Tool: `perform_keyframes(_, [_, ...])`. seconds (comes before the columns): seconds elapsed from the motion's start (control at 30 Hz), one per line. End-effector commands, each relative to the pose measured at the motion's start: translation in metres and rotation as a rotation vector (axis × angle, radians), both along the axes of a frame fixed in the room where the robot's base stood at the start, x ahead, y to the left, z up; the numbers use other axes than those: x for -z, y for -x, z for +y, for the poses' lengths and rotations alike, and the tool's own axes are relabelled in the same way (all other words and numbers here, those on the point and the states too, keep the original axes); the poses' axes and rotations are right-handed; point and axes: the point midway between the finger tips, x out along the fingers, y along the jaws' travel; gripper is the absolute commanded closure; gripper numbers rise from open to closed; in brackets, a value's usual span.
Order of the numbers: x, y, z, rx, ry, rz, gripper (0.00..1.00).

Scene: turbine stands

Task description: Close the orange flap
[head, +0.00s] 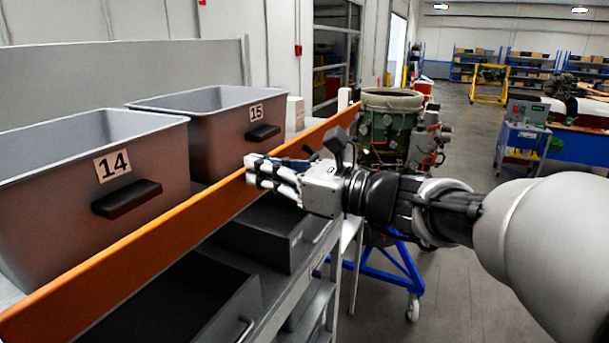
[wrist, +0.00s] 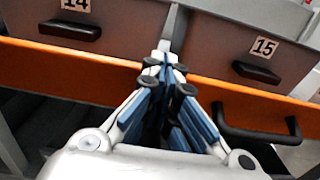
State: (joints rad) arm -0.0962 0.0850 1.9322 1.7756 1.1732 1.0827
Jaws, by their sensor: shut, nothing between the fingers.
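The orange flap (head: 127,254) is a long board running from the lower left to the upper middle in the head view. It stands on edge along the front of two grey bins. In the wrist view the flap (wrist: 75,72) crosses the picture behind my fingers. My gripper (head: 252,168) is shut and empty, its fingertips at the front face of the flap. In the wrist view my gripper (wrist: 165,58) overlaps the flap between the two bins; I cannot tell whether it touches. A black handle (wrist: 258,135) shows at the flap's lower part, right of my fingers.
Bin 14 (head: 60,195) and bin 15 (head: 225,140) stand behind the flap. Dark open trays (head: 185,305) sit on a lower shelf below it. A green engine on a blue wheeled stand (head: 395,255) is beyond my gripper. The floor to the right is open.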

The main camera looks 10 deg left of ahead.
Motion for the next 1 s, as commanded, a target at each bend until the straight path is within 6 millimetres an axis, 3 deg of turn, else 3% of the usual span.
perform_keyframes(0.4, [-0.014, -0.009, 0.026, -0.001, -0.001, 0.000, 1.00])
perform_keyframes(1.0, [-0.015, -0.011, 0.031, 0.000, -0.001, 0.000, 1.00])
